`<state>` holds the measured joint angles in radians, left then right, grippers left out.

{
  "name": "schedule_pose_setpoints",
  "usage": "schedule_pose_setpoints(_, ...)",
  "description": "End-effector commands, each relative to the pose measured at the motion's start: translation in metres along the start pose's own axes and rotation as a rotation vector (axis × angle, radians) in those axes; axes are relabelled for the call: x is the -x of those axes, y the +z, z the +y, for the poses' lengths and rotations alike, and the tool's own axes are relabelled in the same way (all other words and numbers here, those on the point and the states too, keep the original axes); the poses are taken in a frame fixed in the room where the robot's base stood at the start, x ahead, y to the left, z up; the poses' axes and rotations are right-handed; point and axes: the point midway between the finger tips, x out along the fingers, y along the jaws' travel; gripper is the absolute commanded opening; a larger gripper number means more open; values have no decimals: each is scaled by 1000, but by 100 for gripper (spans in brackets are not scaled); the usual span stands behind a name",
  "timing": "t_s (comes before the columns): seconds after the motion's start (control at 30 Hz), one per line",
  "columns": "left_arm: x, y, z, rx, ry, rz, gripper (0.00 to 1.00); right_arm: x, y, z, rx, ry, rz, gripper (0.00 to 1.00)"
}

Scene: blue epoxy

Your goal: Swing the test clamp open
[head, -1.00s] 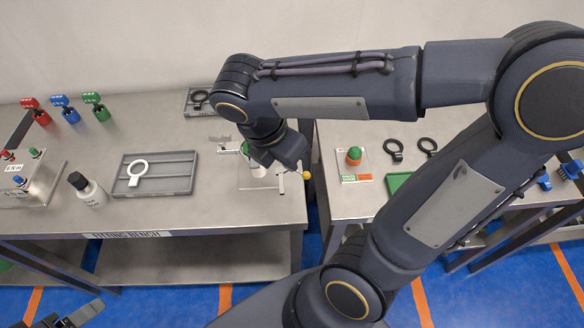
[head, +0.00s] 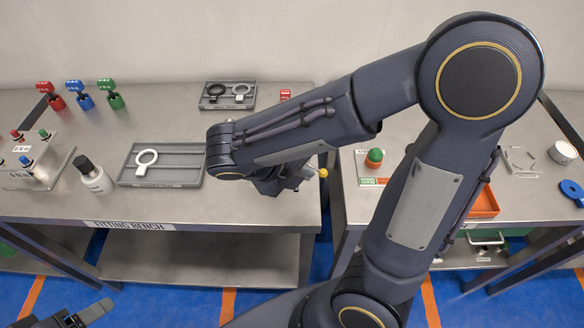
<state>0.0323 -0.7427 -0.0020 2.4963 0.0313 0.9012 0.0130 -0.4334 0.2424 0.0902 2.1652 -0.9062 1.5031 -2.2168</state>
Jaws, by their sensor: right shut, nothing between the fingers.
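The test clamp on the right end of the fitting bench is mostly hidden behind my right arm. Only its yellow knob (head: 323,173) shows clearly, at the bench's right edge. My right gripper (head: 291,192) is low over that end of the bench, just left of the knob. It is shut and holds nothing; its fingertips are largely covered by the wrist, so I cannot tell whether it touches the clamp. My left gripper (head: 84,316) shows only in part at the bottom left corner, away from the bench, and its opening is unclear.
A grey tray (head: 190,176) with a white ring tool lies left of my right wrist; another tray (head: 226,104) stands behind. A bottle (head: 92,175) and a button box (head: 35,165) are at left. A second bench (head: 345,213) stands right, across a narrow gap.

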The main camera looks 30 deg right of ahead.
Motion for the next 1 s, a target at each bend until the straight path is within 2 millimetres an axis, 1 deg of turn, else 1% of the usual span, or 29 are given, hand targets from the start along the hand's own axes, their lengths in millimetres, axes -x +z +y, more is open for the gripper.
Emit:
schedule_pose_setpoints(0.03,-1,1,0,0,0,0,66,-8,0,0,0,-1,2,0)
schedule_pose_setpoints(0.1,-2,1,-1,0,0,0,66,-16,0,0,-1,0,2,0)
schedule_pose_setpoints(0.2,-2,1,-1,0,0,0,66,-23,0,0,-1,0,0,0)
schedule_pose_setpoints(0.33,-2,1,-1,0,0,0,66,-26,0,0,-1,1,0,0)
schedule_pose_setpoints(0.57,-2,1,-1,0,0,0,66,-26,0,0,-1,1,0,0)
schedule_pose_setpoints(0.67,4,-2,2,0,0,0,66,-26,-1,-5,16,-1,-16,0)
schedule_pose_setpoints(0.8,14,-7,6,0,0,0,66,-32,-4,-14,78,0,-69,0)
schedule_pose_setpoints(1.0,13,-6,6,0,0,0,66,-37,-4,-12,94,1,-85,0)
